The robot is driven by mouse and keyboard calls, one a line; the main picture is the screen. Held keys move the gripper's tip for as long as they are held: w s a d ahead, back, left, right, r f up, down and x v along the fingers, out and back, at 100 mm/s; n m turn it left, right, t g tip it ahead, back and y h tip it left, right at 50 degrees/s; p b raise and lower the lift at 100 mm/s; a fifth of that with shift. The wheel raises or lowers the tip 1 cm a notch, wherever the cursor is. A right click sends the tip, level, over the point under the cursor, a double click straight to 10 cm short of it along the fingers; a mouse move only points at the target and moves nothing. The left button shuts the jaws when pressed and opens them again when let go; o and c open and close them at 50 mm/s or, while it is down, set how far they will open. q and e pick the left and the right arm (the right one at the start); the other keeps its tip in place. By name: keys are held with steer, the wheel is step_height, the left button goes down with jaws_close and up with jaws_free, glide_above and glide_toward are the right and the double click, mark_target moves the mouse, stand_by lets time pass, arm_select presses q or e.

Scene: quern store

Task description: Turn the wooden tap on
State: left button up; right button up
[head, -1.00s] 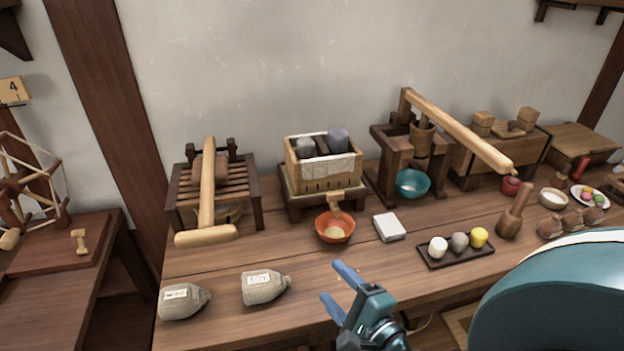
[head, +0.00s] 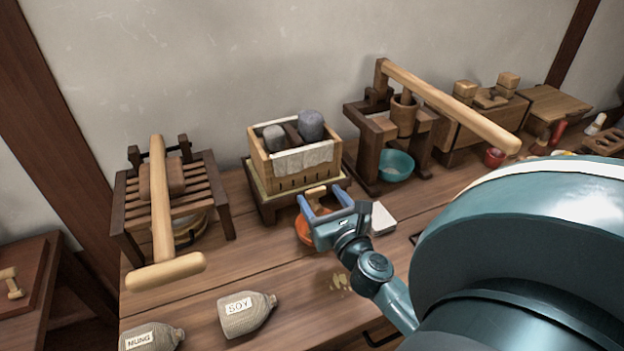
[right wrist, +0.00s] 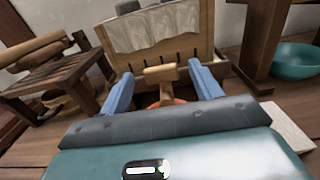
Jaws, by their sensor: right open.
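The wooden tap (head: 316,192) sticks out from the front of a wooden pressing box (head: 262,166) with a cloth inside and grey weights on top. In the right wrist view the tap's pale crosspiece (right wrist: 160,74) is in the middle, between my blue fingers. My right gripper (head: 323,203) is open, with one finger on each side of the tap. I cannot tell whether the fingers touch it. An orange bowl (head: 303,232) stands below the tap, mostly hidden by my gripper. My left gripper is not in view.
A white block (head: 381,219) lies right of the bowl. A teal bowl (head: 397,166) stands under a lever press (head: 455,108). A slatted wooden press (head: 206,195) stands at left. Soy (head: 247,314) and nung (head: 152,338) sacks lie in front. Small pale bits lie on the table.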

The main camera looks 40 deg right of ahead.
mark_target(317, 192)
steer(key=x, duration=0.5)
steer(key=shift+w, duration=0.15)
steer(key=shift+c, duration=0.5)
steer(key=c, duration=0.9)
